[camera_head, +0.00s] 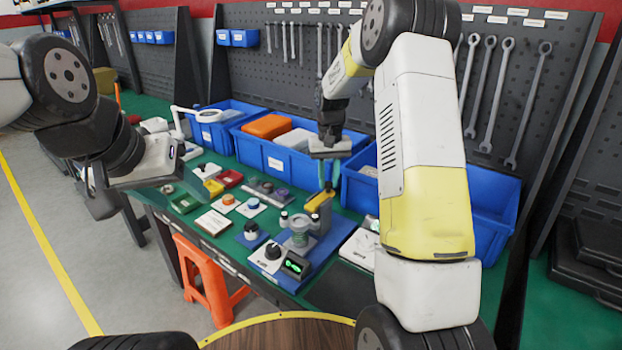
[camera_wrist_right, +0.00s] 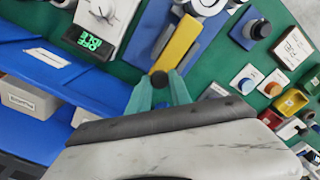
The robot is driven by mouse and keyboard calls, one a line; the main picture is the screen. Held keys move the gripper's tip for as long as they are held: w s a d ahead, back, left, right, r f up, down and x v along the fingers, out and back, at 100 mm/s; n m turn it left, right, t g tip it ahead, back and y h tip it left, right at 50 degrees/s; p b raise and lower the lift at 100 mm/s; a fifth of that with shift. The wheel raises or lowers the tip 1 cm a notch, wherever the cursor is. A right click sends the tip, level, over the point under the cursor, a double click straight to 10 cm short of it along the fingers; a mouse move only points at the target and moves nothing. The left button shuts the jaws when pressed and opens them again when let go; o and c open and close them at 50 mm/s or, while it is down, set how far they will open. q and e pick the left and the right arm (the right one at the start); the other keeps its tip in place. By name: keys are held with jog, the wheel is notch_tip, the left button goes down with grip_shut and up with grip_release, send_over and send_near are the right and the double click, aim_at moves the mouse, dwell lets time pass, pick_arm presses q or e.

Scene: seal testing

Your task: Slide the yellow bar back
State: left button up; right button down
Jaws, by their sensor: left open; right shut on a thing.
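The yellow bar (camera_head: 321,199) lies on a blue base plate (camera_head: 325,240) on the green workbench, behind a grey clear-topped cylinder fixture (camera_head: 300,232). In the right wrist view the yellow bar (camera_wrist_right: 178,43) runs away from my right gripper (camera_wrist_right: 160,86), whose green fingertips are closed on the dark knob (camera_wrist_right: 159,79) at its near end. In the head view my right gripper (camera_head: 326,180) reaches down to the bar from above. My left gripper (camera_head: 103,205) hangs at the left, open and empty, away from the bar.
Blue bins (camera_head: 267,162) line the back of the bench under the tool wall. A black-knob unit with a lit green display (camera_head: 294,265) stands in front of the fixture. Several small button boxes and trays stand to its left. An orange stool (camera_head: 205,275) stands below.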

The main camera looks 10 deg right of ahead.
jog(key=shift+w+d+r, duration=0.15)
jog(key=shift+w+d, duration=0.3)
jog(key=shift+w, duration=0.05)
jog(key=c, duration=1.2)
grip_release()
jog(key=shift+o, duration=0.2)
notch_tip(320, 180, up, 7)
jog(key=shift+r, duration=0.35)
